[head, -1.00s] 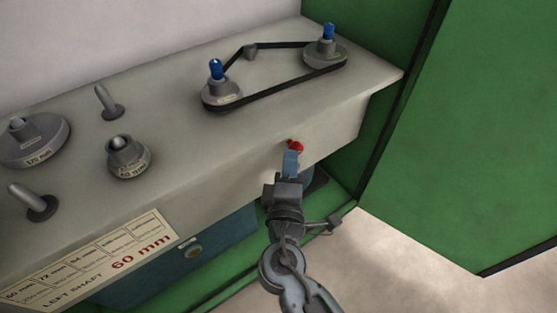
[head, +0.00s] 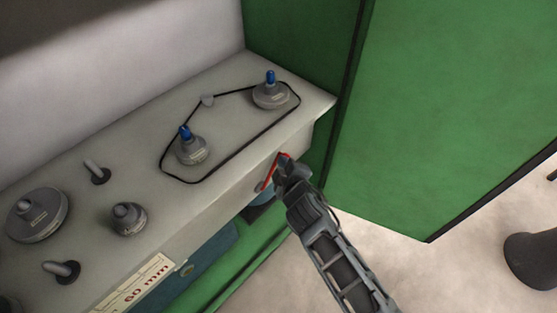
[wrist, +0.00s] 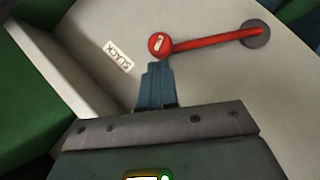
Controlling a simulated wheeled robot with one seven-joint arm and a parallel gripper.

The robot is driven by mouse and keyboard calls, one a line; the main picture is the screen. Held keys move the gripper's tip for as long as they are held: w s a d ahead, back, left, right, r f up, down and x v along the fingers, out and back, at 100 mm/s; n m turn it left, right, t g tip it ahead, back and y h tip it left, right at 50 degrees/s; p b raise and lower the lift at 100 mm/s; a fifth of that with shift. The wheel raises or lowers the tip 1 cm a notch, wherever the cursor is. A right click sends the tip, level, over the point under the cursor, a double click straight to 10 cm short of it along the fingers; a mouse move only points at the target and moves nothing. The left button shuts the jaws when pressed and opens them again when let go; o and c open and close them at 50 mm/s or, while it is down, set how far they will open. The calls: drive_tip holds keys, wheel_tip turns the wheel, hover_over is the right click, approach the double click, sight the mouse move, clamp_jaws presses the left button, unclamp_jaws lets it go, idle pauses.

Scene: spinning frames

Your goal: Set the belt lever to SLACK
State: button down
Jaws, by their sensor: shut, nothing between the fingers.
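The red belt lever (wrist: 215,41) runs from a grey pivot (wrist: 257,34) to a round red knob (wrist: 158,44) in the wrist view. The knob is beside the SLACK label (wrist: 118,56). In the head view the lever (head: 268,174) is on the front face of the bench, partly behind my gripper (head: 283,167). My gripper is shut and empty, its blue fingertips (wrist: 157,72) right at the knob; I cannot tell if they touch. The black belt (head: 233,158) hangs loose around two blue-topped pulleys (head: 192,150) (head: 270,95), standing off from them.
A green panel (head: 440,110) stands to the right. Open floor (head: 420,270) lies in front.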

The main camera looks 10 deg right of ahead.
drive_tip(key=shift+w+d+f+p, duration=0.2)
drive_tip(key=shift+w+d+p, duration=0.1)
drive_tip(key=shift+d+p, duration=0.15)
drive_tip(key=shift+d, duration=0.15)
idle(0.3)
